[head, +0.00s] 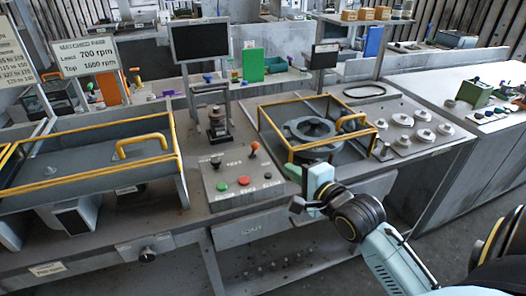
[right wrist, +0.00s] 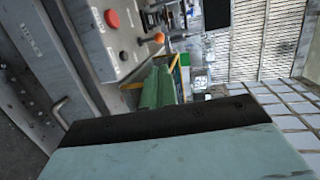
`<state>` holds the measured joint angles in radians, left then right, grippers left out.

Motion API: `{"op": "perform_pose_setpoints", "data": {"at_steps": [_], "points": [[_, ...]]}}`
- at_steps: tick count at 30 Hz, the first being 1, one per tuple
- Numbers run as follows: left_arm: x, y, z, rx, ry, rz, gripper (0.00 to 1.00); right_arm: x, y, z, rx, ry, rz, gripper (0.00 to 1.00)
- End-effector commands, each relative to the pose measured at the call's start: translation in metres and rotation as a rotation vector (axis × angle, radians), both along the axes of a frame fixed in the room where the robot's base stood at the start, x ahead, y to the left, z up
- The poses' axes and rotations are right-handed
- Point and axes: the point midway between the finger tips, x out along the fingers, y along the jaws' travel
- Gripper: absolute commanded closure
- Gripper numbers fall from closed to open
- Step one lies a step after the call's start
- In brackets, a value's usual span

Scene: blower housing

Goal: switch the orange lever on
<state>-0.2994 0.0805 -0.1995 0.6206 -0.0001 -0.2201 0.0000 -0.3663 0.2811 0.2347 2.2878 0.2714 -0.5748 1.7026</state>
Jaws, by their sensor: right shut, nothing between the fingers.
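The orange lever (head: 254,148) has a round orange knob on a short stem. It stands at the back right of a grey control panel (head: 232,191). In the right wrist view its knob (right wrist: 158,37) shows just beyond my green fingertips. My right gripper (head: 316,182) is to the right of the panel in the head view, apart from the lever. Its fingers (right wrist: 157,88) are shut with nothing between them. I cannot read the labels by the lever. My left gripper is not in view.
A black-knobbed lever (head: 216,162) stands left of the orange one. A red button (head: 221,187), a green button (head: 244,180) and a dark one sit in front. A yellow-framed guard (head: 291,130) around the round blower housing (head: 313,130) stands behind my right gripper.

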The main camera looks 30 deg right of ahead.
Motion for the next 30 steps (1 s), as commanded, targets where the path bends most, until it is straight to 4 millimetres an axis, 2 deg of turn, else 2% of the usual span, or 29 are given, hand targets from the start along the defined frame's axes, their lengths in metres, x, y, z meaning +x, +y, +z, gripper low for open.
{"op": "perform_pose_setpoints", "data": {"at_steps": [9, 14, 30], "points": [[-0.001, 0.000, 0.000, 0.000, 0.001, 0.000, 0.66, 0.001, 0.000, -0.001, 0.001, 0.000, 0.000, 1.00], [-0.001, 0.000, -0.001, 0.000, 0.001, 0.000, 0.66, 0.013, -0.001, -0.003, -0.001, -0.001, 0.000, 1.00], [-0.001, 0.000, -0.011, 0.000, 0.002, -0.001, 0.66, 0.113, -0.005, -0.022, -0.004, 0.000, 0.000, 1.00]]}}
